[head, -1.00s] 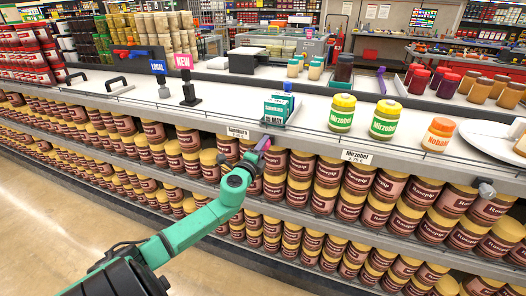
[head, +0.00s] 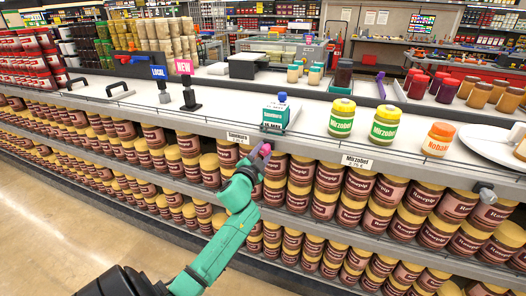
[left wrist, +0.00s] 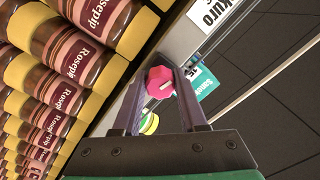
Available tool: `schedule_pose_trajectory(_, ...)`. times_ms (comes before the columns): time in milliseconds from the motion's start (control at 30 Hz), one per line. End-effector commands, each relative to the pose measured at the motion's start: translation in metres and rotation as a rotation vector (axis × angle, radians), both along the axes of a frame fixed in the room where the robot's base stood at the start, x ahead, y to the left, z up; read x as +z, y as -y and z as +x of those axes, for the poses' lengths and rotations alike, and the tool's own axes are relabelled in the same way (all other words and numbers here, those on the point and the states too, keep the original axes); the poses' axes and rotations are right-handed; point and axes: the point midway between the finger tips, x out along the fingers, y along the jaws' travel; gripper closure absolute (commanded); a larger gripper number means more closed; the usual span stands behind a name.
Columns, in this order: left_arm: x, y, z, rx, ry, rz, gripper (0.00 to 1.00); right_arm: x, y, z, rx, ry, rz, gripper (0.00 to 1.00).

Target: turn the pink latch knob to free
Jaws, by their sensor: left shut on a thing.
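In the left wrist view, the faceted pink knob (left wrist: 160,82) shows between the two dark finger bars of my left gripper (left wrist: 159,78). My left gripper (head: 262,152) is shut on the knob, with the arm reaching up from below. The latch behind the knob is mostly hidden by the gripper. My right gripper is in no view.
Green-labelled jars (head: 341,118) and an orange-labelled jar (head: 438,139) stand right of the teal pack. "LOCAL" and "NEW" signs (head: 184,67) stand to the left. Rows of brown Rosepip jars (head: 328,176) fill the shelves beneath. A grey knob (head: 486,191) is on the right edge.

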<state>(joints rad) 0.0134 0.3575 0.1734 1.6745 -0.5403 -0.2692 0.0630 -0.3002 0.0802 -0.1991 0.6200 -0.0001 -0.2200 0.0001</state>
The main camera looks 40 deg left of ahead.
Motion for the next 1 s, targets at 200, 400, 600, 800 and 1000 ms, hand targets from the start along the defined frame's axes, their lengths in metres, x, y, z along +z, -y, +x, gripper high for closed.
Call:
schedule_pose_trajectory(200, 0.0002, 0.0005, 0.0001, 0.000, 0.043, -0.127, 1.00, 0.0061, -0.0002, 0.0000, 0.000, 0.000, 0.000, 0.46)
schedule_pose_trajectory(400, -0.0003, 0.0005, 0.0002, 0.000, 0.065, -0.190, 1.00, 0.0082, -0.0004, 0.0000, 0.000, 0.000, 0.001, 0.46)
schedule_pose_trajectory(600, -0.0005, 0.0005, 0.0002, 0.001, 0.073, -0.213, 1.00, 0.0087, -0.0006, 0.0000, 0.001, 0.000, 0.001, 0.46)
schedule_pose_trajectory(800, -0.0007, 0.0004, 0.0002, 0.000, 0.074, -0.213, 1.00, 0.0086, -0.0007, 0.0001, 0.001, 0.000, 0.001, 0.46)
schedule_pose_trajectory(1000, -0.0006, 0.0004, 0.0001, 0.000, 0.074, -0.212, 0.35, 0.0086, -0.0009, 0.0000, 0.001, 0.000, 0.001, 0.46)
